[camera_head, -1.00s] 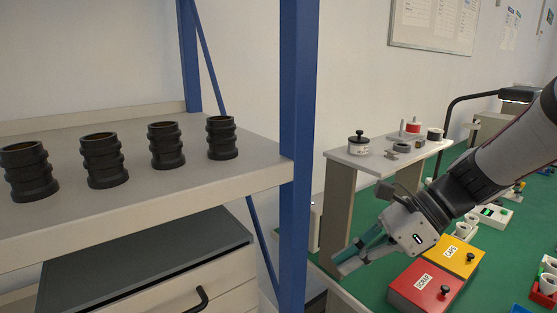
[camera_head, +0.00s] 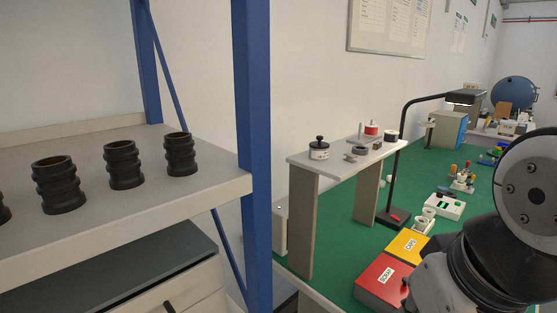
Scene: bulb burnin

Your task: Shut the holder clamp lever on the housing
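I cannot make out a holder clamp lever or identify its housing in the head view. Part of my arm fills the lower right corner and hides the bench behind it. My gripper's fingers are out of the picture, so I cannot see whether they are open or shut, or what they are near.
Black ribbed cylinders (camera_head: 123,165) stand on the grey shelf (camera_head: 215,187) at left, behind a blue post (camera_head: 252,130). On the green bench (camera_head: 340,268) are a raised stand (camera_head: 312,164), a black lamp (camera_head: 403,150), a red SCRAP box (camera_head: 383,281) and a yellow box (camera_head: 408,246).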

